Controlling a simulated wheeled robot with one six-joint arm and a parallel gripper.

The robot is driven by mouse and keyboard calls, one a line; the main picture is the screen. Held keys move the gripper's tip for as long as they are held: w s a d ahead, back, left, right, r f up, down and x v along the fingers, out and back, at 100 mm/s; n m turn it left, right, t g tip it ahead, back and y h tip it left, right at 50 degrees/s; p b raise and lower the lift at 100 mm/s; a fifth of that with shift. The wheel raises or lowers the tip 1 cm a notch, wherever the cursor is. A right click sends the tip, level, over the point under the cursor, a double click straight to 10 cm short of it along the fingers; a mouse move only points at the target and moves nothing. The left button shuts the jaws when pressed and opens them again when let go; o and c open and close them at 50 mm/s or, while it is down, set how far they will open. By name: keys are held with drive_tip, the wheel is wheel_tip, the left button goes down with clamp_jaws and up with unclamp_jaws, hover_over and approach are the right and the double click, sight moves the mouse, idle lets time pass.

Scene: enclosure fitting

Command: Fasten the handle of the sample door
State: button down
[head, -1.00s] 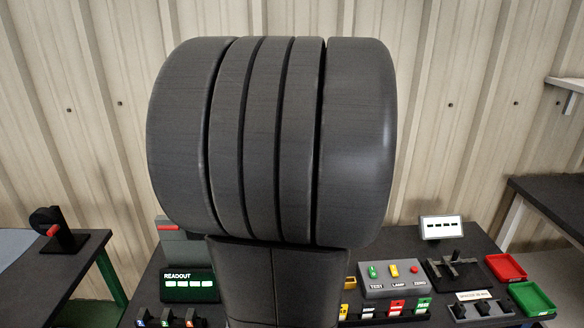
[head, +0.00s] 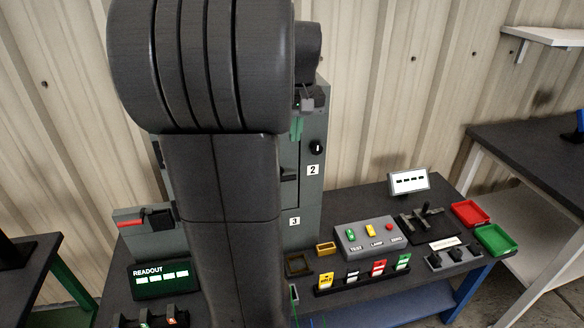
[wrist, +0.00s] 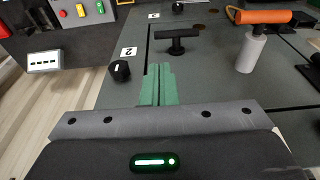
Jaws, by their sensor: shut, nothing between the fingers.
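A grey cabinet (head: 312,195) stands on the bench, partly hidden behind my arm. Its front shows a black knob (head: 317,148) with a white mark, a label 2, and a black handle (head: 289,176). The wrist view shows the T-shaped black handle (wrist: 177,43) upside down, just beyond my fingertips, and the knob (wrist: 119,71) to their left. No lettering shows which panel is the sample door. My gripper (head: 296,135) has green fingers; in the wrist view they are pressed together (wrist: 159,72), empty, and seem apart from the handle.
In the wrist view an orange bar (wrist: 263,17) on a white cylinder (wrist: 250,53) stands out at the right. A button box (head: 368,236), a readout (head: 162,279) and red (head: 470,214) and green (head: 493,240) trays crowd the bench. A label 3 sits lower on the cabinet.

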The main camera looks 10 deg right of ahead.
sight(293, 179)
drive_tip(key=f, duration=0.4)
drive_tip(key=w+f, duration=0.1)
drive_tip(key=f, duration=0.3)
drive_tip(key=w+f, duration=0.1)
drive_tip(key=f, duration=0.3)
drive_tip(key=shift+w+f+p, duration=0.2)
drive_tip(key=shift+f+p, duration=0.05)
drive_tip(key=shift+p, duration=0.05)
